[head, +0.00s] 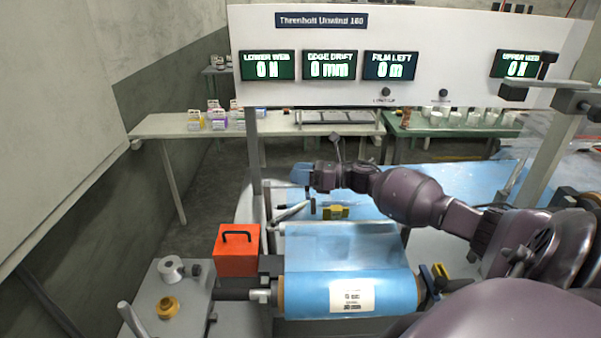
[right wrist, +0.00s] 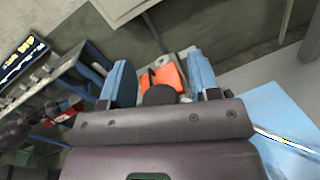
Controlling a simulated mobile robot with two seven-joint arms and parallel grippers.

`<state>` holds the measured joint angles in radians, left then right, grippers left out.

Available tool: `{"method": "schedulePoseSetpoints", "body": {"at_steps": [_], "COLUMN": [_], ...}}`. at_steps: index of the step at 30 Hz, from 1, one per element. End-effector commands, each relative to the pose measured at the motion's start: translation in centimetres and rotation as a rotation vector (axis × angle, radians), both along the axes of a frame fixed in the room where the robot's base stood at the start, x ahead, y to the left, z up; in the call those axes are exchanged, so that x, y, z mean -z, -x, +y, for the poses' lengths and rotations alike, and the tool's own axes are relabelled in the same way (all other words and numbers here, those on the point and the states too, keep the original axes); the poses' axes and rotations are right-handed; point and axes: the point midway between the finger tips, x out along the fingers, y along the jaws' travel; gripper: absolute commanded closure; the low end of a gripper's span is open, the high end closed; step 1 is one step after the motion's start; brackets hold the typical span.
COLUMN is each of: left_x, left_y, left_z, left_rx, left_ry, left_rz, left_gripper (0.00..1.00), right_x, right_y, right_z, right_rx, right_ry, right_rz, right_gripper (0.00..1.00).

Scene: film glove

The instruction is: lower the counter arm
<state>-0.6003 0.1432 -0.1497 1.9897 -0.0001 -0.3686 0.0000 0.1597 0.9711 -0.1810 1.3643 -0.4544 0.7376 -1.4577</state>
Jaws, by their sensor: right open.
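My right gripper (head: 303,178) reaches in from the right in the head view, above the far end of the film path. In the right wrist view its two blue fingers (right wrist: 160,84) stand apart with nothing held between them. A slim grey bar (head: 291,212) slants up to the right just below the gripper, beside a small yellow block (head: 335,212). I cannot tell for certain which of these parts is the counter arm. The blue film roll (head: 350,295) with a white label lies nearer, with film running up from it. My left gripper is not in view.
An orange box (head: 238,252) with a black handle stands left of the roll; it also shows beyond the fingers in the right wrist view (right wrist: 168,77). A panel (head: 430,35) with several displays spans the back. Tables with small goods (head: 165,126) stand behind.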

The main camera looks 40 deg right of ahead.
Motion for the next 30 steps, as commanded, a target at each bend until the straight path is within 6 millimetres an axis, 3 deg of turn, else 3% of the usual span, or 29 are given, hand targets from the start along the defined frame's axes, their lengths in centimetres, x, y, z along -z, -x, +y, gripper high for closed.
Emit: {"method": "schedulePoseSetpoints", "body": {"at_steps": [5, 16, 23, 30], "left_x": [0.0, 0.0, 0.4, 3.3], "left_y": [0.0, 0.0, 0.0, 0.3], "left_z": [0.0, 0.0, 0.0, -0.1], "left_rx": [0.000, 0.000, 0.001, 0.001], "left_ry": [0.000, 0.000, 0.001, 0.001], "left_rz": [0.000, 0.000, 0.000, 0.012], "left_gripper": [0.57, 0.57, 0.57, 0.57], "right_x": [0.0, 0.0, 0.2, 1.2], "right_y": [0.0, 0.0, 0.1, 0.7], "right_z": [0.0, 0.0, 0.0, 0.6], "right_rx": [0.000, 0.001, 0.000, -0.001], "right_ry": [0.000, 0.000, 0.008, 0.078], "right_rz": [0.000, 0.000, -0.009, -0.092], "right_gripper": [0.44, 1.00, 1.00, 1.00]}}
